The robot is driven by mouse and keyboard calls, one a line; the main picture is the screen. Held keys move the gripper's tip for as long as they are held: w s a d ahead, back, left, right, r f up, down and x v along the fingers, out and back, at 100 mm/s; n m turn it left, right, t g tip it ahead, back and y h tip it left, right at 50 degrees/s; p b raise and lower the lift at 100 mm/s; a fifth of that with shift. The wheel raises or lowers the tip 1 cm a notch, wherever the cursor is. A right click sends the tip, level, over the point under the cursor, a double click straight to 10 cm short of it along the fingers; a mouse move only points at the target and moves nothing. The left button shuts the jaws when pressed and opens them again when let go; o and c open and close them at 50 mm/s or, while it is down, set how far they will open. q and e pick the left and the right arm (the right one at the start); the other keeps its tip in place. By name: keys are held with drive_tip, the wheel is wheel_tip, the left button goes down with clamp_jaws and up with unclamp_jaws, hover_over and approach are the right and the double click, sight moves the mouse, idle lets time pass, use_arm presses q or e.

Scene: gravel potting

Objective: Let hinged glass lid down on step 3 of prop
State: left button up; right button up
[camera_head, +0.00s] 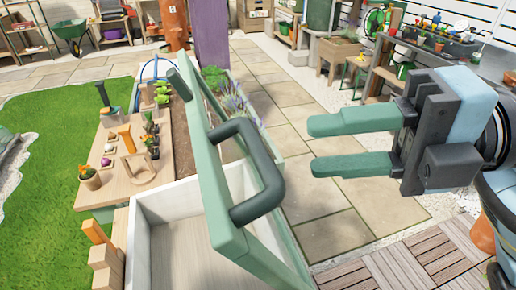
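The hinged glass lid (216,193) has a pale green frame and a dark green bar handle (266,172). It stands raised and steeply tilted over an open white-walled box (160,200) with a bare wooden floor. My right gripper (312,146) is open and empty, its two green fingers pointing left toward the handle, apart from it in the picture. Stepped wooden blocks with an orange piece (97,234) stand at the box's left side; I cannot tell whether they are the prop. The lid's hinge and any contact with a prop are not clear. My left gripper is not in view.
A wooden bench (112,192) with small pots, plants and tools lies left of the box. A planted bed (185,125) lies behind it. Stone paving (290,100) is open to the right. A potting table (410,62) stands at the back right.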

sight(258, 147)
drive_tip(key=shift+p+x, duration=0.3)
drive_tip(key=shift+x, duration=3.65)
clamp_jaws()
